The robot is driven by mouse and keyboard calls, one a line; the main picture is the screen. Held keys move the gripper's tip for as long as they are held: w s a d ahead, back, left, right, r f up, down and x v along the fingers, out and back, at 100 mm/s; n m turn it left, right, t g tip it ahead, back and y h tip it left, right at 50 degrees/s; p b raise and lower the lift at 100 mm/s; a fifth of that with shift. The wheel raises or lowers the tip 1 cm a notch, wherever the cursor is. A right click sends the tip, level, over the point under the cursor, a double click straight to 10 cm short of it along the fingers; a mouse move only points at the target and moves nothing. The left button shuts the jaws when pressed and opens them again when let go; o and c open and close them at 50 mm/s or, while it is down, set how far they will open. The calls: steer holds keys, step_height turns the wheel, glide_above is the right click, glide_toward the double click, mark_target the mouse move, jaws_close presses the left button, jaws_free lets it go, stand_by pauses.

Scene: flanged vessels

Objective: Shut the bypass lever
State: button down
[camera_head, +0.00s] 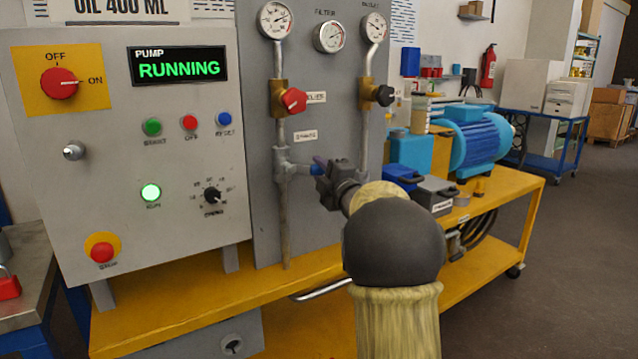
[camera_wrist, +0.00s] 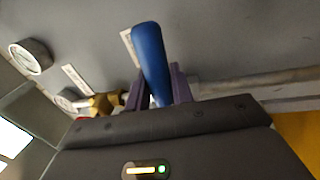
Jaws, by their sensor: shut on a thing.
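The bypass lever has a blue handle (camera_wrist: 150,58) that stands out between my gripper's purple fingers in the wrist view. My gripper (camera_wrist: 159,88) is shut on this handle, with one finger on each side and the rounded end sticking out past them. In the head view only a small blue part of the lever (camera_head: 317,169) shows, beside the pipe fitting on the grey panel. My gripper (camera_head: 325,168) is there at the pipe, and my arm hides much of the lever. The lever's pivot is hidden, so I cannot tell its exact angle.
A red valve knob (camera_head: 293,100) and a black valve knob (camera_head: 384,95) sit above on the pipes. The control cabinet (camera_head: 120,215) at left shows a "RUNNING" display (camera_head: 178,66). A blue motor (camera_head: 475,140) and small boxes (camera_head: 435,192) stand at right on the yellow bench (camera_head: 520,185).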

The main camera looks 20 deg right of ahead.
steer(key=shift+a+r+n, duration=0.1)
steer(key=shift+r+n, duration=0.25)
steer(key=shift+n, duration=0.45)
steer(key=c, duration=1.3)
jaws_free()
steer(key=shift+o, duration=0.2)
steer(key=shift+s, duration=0.1)
steer(key=p+v, duration=0.1)
steer(key=v, duration=1.6)
steer(key=shift+d, duration=0.25)
